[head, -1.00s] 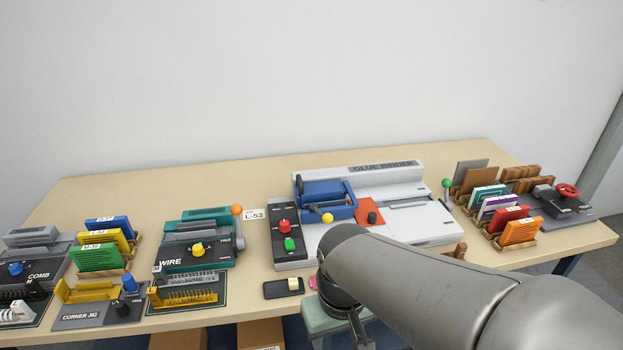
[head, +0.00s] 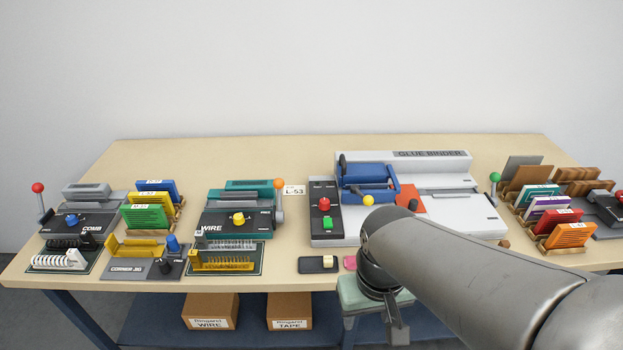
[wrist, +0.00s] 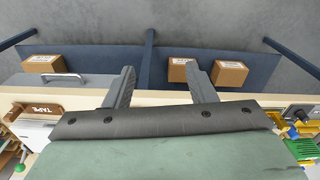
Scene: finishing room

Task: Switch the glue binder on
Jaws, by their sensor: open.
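The glue binder (head: 455,190) is a white and grey machine at the back right of the bench in the head view. Its dark control panel at the left end carries a red knob (head: 324,204) above a green rocker or button (head: 328,223). A blue clamp (head: 368,185) with a yellow knob sits beside the panel. My gripper (wrist: 162,85) is open and empty in the wrist view, its two fingers wide apart over the bench's front edge. In the head view my arm covers part of the binder's front, and the fingers are mostly hidden.
The wire machine (head: 237,212) and comb machine (head: 75,215) stand to the left. Book racks (head: 545,225) stand at the right. Cardboard boxes (head: 211,311) sit on the lower shelf.

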